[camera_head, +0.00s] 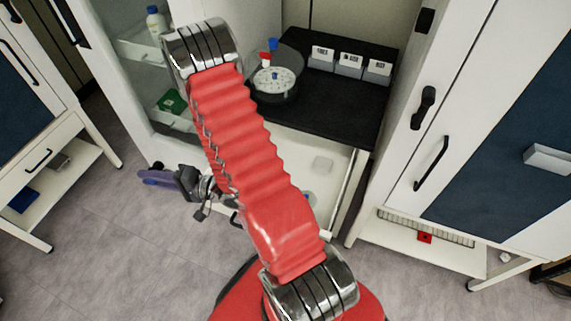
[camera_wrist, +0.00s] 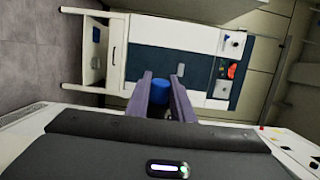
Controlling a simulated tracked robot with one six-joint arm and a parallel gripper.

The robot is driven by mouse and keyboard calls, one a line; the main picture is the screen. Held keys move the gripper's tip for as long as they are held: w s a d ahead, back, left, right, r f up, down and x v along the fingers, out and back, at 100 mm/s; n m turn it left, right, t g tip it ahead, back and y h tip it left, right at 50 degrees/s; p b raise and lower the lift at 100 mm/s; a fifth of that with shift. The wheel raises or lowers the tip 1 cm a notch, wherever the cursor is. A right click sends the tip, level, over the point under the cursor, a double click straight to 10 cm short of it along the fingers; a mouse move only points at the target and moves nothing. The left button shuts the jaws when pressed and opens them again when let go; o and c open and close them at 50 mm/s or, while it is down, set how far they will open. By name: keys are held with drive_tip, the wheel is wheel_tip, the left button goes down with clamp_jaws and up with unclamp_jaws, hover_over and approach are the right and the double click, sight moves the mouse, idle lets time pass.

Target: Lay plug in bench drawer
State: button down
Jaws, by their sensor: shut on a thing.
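My gripper (camera_head: 160,177) shows at the left of my arm in the head view, above the floor and left of the bench. In the wrist view my purple fingers (camera_wrist: 164,100) are shut on a blue plug (camera_wrist: 159,84), whose rounded end shows between them. The bench drawer (camera_head: 337,150) is open below the black bench top in the head view. My gripper is apart from the drawer.
The black bench top (camera_head: 325,105) bears a round device (camera_head: 275,82), red and blue pieces, and three labelled boxes (camera_head: 349,65). A glass-fronted cabinet (camera_head: 145,85) stands at the left. A white cabinet (camera_head: 405,165) stands close to the drawer's right. Grey floor (camera_head: 130,255) is free at lower left.

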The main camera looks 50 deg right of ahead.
drive_tip(key=shift+d, duration=0.25)
drive_tip(key=s+d+m+h, duration=0.2)
drive_tip(key=d+h, duration=0.1)
drive_tip(key=d, duration=0.8)
drive_tip(key=s+d+r+m+t+h, duration=0.1)
drive_tip(key=d+h, duration=0.3)
drive_tip(key=d, duration=0.7)
drive_tip(key=s+d+r+m+t+h, duration=0.1)
drive_tip(key=s+d+m+h, duration=0.2)
drive_tip(key=d, duration=0.8)
drive_tip(key=shift+m, duration=0.4)
drive_tip(key=shift+d+f, duration=0.1)
drive_tip(key=shift+f, duration=0.05)
drive_tip(key=shift+f, duration=2.85)
drive_tip(key=shift+f, duration=2.05)
drive_tip(key=shift+f, duration=0.6)
